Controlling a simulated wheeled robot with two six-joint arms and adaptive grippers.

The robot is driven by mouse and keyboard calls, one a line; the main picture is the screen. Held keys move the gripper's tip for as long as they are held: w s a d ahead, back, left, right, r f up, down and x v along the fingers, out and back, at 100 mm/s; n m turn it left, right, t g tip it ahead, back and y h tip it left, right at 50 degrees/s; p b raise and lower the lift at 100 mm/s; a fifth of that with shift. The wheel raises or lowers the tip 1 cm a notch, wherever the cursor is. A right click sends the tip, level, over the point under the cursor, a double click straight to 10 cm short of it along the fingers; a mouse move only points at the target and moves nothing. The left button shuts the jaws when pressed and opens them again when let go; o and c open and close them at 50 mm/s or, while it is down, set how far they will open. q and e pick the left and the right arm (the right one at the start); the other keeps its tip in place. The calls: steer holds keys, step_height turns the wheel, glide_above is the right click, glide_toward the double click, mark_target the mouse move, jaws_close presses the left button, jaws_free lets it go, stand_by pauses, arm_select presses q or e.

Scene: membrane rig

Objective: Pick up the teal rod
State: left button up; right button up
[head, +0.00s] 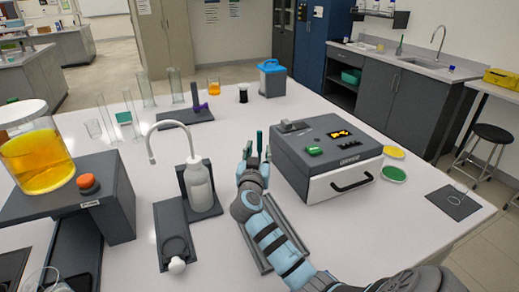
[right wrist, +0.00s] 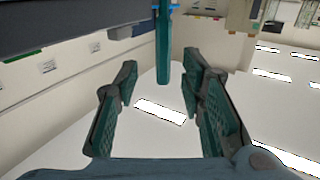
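The teal rod (head: 259,140) shows in the head view as a short upright teal piece just beyond my right gripper, left of the grey instrument box. In the right wrist view the teal rod (right wrist: 163,50) comes down from the top edge, ahead of and between the fingers. My right gripper (head: 254,162) is open; in the wrist view the right gripper (right wrist: 160,75) has its two ridged teal-and-dark fingers wide apart. The rod's near end is about level with the fingertips in the picture, with a visible gap on both sides. My left gripper is not in view.
The grey instrument box (head: 335,150) stands close right of my gripper. A blue-lidded box (head: 271,78) stands farther back. Clear table lies between the bottle and my right arm.

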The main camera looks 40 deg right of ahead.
mark_target(259, 144)
steer(key=x, duration=0.6)
steer(key=shift+w+a+f, duration=0.1)
steer(key=shift+w+f, duration=0.15)
steer(key=shift+f, duration=0.05)
jaws_close()
